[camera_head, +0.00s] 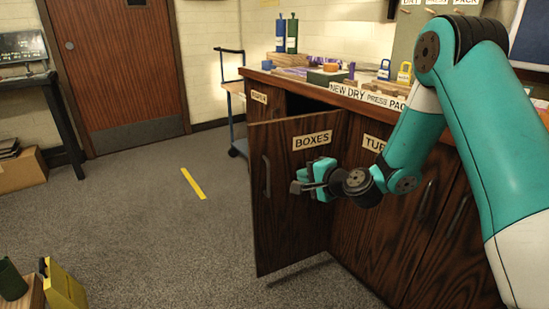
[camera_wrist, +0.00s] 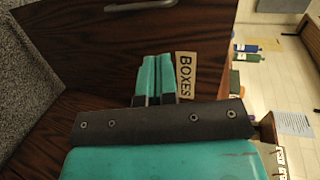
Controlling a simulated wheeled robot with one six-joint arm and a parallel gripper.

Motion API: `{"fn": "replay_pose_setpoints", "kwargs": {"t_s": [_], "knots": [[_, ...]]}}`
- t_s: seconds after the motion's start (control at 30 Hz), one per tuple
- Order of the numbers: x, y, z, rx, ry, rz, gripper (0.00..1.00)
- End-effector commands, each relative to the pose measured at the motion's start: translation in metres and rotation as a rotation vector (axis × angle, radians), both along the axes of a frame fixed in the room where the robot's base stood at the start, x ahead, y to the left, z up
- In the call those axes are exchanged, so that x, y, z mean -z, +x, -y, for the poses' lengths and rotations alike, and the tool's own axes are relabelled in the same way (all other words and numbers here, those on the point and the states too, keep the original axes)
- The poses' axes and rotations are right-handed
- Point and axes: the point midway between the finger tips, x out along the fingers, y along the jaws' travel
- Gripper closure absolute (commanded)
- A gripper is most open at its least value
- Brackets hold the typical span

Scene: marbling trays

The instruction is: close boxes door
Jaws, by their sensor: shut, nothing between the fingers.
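The boxes door (camera_head: 290,215) is a dark wood cabinet door with a "BOXES" label. It stands open, swung out from the cabinet (camera_head: 365,240), with a dark gap above it. Its metal handle (camera_head: 267,176) is near its left edge. My gripper (camera_head: 298,186) is shut and empty in front of the door's face, below the label. In the wrist view the door (camera_wrist: 195,30) fills the upper part, and the shut fingers (camera_wrist: 155,75) point toward it beside the label. I cannot tell whether the fingers touch the door.
The countertop (camera_head: 345,93) above carries bottles, padlocks and small blocks. A "TU..." door adjoins at right, partly behind my arm. A blue trolley (camera_head: 232,110) stands behind.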

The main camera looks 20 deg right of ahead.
Motion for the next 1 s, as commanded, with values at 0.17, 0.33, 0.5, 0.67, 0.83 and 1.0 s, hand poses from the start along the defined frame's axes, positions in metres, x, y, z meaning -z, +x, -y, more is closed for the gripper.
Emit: {"fn": "replay_pose_setpoints", "kwargs": {"t_s": [0.17, 0.33, 0.5, 0.67, 0.83, 1.0], "knots": [[0.007, 0.022, -0.01, -0.002, 0.0, 0.003, 1.0], [0.019, 0.055, -0.022, -0.005, -0.002, 0.004, 1.0], [0.03, 0.086, -0.033, -0.004, -0.003, 0.003, 1.0], [0.03, 0.109, -0.042, -0.004, -0.002, 0.003, 1.0], [0.03, 0.122, -0.046, -0.003, -0.002, 0.001, 1.0], [0.029, 0.124, -0.046, -0.001, -0.003, 0.001, 1.0]]}}
